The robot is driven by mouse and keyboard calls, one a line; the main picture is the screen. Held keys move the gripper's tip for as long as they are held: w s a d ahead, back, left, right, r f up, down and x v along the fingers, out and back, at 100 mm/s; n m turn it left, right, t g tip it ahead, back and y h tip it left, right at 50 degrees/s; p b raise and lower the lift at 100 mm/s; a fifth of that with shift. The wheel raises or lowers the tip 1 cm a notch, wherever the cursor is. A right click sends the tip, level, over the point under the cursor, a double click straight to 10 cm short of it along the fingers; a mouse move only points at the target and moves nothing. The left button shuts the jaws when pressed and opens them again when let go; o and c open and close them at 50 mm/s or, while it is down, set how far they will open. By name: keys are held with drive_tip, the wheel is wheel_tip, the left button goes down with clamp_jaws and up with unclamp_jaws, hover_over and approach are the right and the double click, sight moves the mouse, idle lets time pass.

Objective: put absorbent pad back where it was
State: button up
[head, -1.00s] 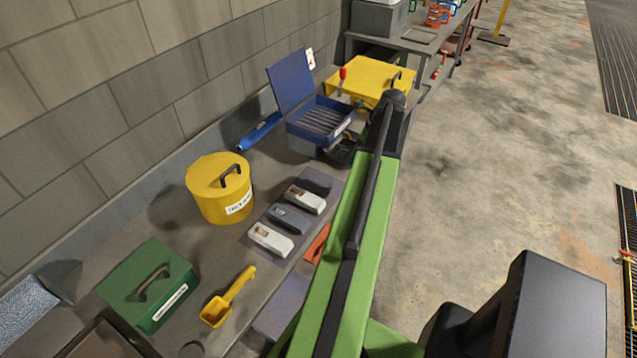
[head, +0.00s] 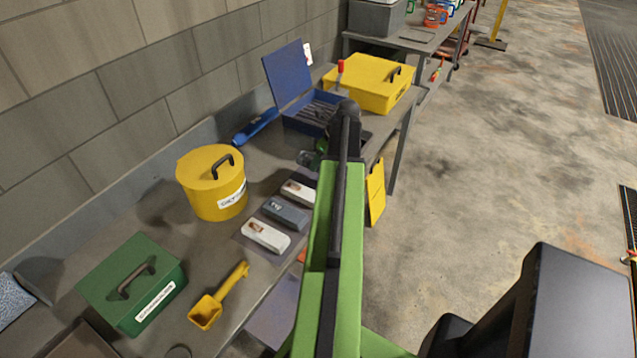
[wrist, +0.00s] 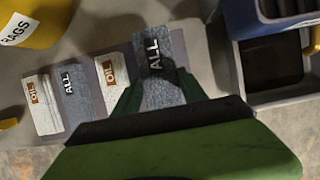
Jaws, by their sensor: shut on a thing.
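My gripper (wrist: 160,90) is shut on a grey absorbent pad (wrist: 156,62) marked ALL in the wrist view. The held pad is over the right end of the dark mat (wrist: 97,47); I cannot tell whether it touches. To its left lie a white OIL pad (wrist: 112,72), a grey ALL pad (wrist: 74,88) and another white OIL pad (wrist: 43,104). In the head view a white pad (head: 265,237), a grey pad (head: 286,214) and a white pad (head: 297,192) show in a row. My arm hides most of the gripper there.
A yellow drum (head: 212,185) stands behind the pads. A green box (head: 130,285) and yellow scoop (head: 218,297) are nearer. An open blue case (head: 308,112) and yellow box (head: 368,82) stand beyond.

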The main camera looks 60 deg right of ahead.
wheel_tip(320, 180, down, 6)
drive_tip(key=b, duration=0.4)
drive_tip(key=shift+r, duration=0.2)
drive_tip(key=shift+f, duration=0.2)
drive_tip(key=o, duration=1.5)
drive_tip(key=shift+c, duration=0.2)
drive_tip(key=p+v, duration=0.3)
drive_tip(key=v, duration=0.1)
drive_tip(key=p+v, duration=0.3)
drive_tip(key=p, duration=0.1)
drive_tip(key=p+v, duration=0.3)
drive_tip(key=v, duration=0.1)
drive_tip(key=shift+w+r+p, duration=0.15)
drive_tip(key=shift+r+p, duration=0.15)
drive_tip(key=shift+r, duration=0.15)
drive_tip(key=shift+s+r+p, duration=0.3)
drive_tip(key=shift+r+p, duration=0.05)
drive_tip(key=shift+r, duration=0.05)
drive_tip(key=shift+f, duration=0.1)
